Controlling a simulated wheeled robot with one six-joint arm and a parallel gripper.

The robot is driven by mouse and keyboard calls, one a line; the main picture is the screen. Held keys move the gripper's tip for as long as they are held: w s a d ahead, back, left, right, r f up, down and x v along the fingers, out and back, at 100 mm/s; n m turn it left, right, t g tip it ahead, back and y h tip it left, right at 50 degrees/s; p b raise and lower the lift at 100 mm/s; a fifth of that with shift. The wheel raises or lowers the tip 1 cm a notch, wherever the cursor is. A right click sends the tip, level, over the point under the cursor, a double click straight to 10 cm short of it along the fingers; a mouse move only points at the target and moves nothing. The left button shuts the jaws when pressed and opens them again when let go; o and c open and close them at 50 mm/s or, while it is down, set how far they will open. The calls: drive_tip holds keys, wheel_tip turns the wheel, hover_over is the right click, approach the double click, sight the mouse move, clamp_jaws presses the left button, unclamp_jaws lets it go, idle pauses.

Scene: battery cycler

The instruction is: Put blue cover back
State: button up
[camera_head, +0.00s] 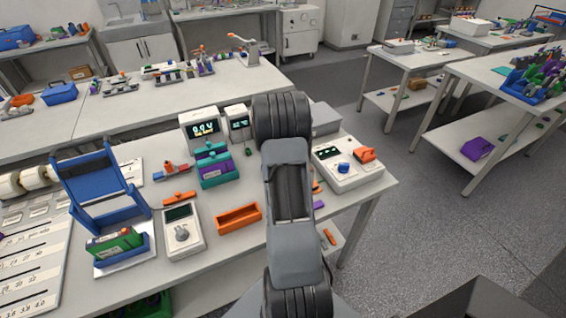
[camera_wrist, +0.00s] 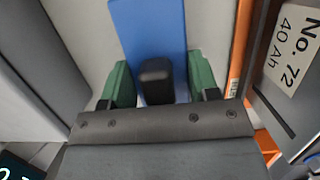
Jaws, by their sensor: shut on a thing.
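In the wrist view, my gripper (camera_wrist: 155,88) has green-padded fingers on both sides of a blue panel, which looks like the blue cover (camera_wrist: 148,28). A black knob-like block (camera_wrist: 155,72) stands between the fingers in front of the blue. The gripper is shut on the blue cover; the exact contact is hard to see. In the head view my own arm hides the gripper and whatever it holds. A tall blue frame (camera_head: 88,180) with a green block (camera_head: 115,243) at its foot stands at the left of the bench.
A grey part labelled No. 72, 40 Ah (camera_wrist: 285,60) and an orange edge (camera_wrist: 240,50) lie close on the right in the wrist view. On the bench are a handheld meter (camera_head: 182,230), an orange tray (camera_head: 237,218), a teal-and-purple block (camera_head: 215,168) and a white instrument (camera_head: 347,170).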

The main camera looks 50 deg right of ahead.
drive_tip(key=shift+f, duration=0.3)
drive_tip(key=shift+f, duration=0.2)
drive_tip(key=o, duration=1.1)
drive_tip(key=shift+c, duration=0.2)
drive_tip(key=shift+r, duration=0.1)
